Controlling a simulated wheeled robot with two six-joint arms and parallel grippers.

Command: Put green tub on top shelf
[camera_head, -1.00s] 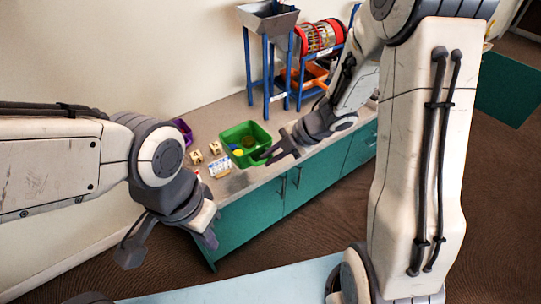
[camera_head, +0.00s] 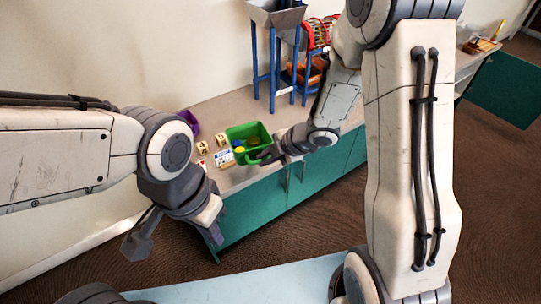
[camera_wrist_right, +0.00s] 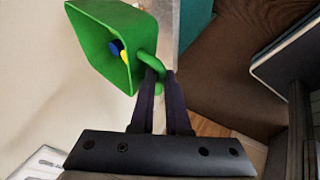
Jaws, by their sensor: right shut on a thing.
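The green tub (camera_head: 252,156) is at the front edge of the counter in the head view, with small yellow and blue things inside. In the right wrist view the tub (camera_wrist_right: 92,40) shows at upper left, its loop handle between my fingers. My right gripper (camera_head: 270,154) is shut on that handle; its fingers also show in the right wrist view (camera_wrist_right: 163,80). I cannot tell whether the tub still touches the counter. My left gripper (camera_head: 175,240) is open and empty, in front of the counter. A blue-framed shelf rack (camera_head: 303,75) stands behind, partly hidden by my right arm.
A grey hopper on a blue stand (camera_head: 276,15) stands left of the rack. A red-ended drum (camera_head: 312,35) is high on the rack, with an orange thing (camera_head: 304,73) lower down. Lettered blocks (camera_head: 202,147), cards (camera_head: 224,158) and a purple bin (camera_head: 189,121) lie left of the tub.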

